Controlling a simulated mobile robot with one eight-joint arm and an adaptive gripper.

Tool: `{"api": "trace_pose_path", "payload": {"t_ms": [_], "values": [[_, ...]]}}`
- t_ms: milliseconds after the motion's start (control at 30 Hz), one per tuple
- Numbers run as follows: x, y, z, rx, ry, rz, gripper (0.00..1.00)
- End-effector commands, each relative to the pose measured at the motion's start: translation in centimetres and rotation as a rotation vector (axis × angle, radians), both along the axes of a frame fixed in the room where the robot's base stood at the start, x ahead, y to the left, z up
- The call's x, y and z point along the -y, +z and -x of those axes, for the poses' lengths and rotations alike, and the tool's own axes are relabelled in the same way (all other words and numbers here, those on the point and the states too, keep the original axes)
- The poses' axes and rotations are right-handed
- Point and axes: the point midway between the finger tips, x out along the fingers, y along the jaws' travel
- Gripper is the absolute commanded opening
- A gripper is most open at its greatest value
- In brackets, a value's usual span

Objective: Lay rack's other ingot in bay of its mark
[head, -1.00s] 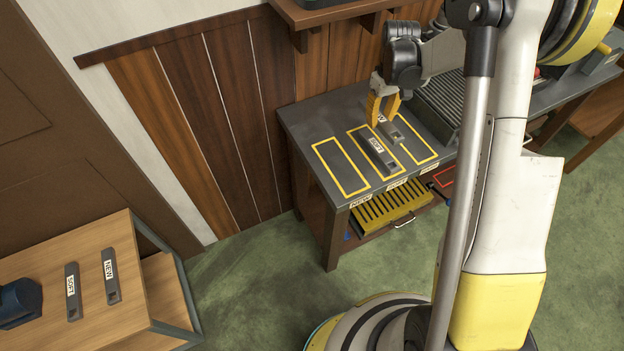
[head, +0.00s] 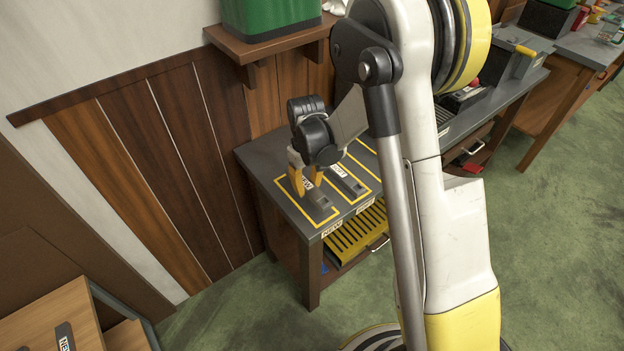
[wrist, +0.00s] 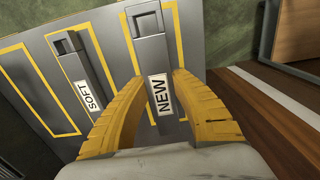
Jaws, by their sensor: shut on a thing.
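My gripper (head: 307,188) is shut on a grey ingot (head: 320,202) marked NEW, over the left bay (head: 283,184) of the bench. In the wrist view the yellow fingers (wrist: 160,84) sit on both sides of this NEW ingot (wrist: 150,52) near its label. The ingot runs roughly along the bay; I cannot tell whether it touches the bench top. The bench edge below this bay bears a NEW label (head: 332,230). A SOFT ingot (head: 351,186) lies in the middle bay, and also shows in the wrist view (wrist: 76,70).
Another NEW-marked ingot (head: 65,338) lies on the wooden side table (head: 40,318) at lower left. A yellow slatted tray (head: 352,232) is below the bench top. A shelf with a green bin (head: 268,18) hangs above the bench. My arm hides part of the bench's right side.

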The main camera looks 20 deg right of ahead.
Motion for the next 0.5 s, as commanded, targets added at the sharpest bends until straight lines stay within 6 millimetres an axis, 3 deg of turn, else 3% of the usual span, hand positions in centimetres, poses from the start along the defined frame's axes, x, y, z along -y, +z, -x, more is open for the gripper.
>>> {"api": "trace_pose_path", "payload": {"t_ms": [267, 500], "values": [[0.0, -3.6, 0.0, 0.0, 0.0, 0.0, 0.0], [0.0, -3.7, 0.0, 0.0, 0.0, 0.0, 0.0]]}}
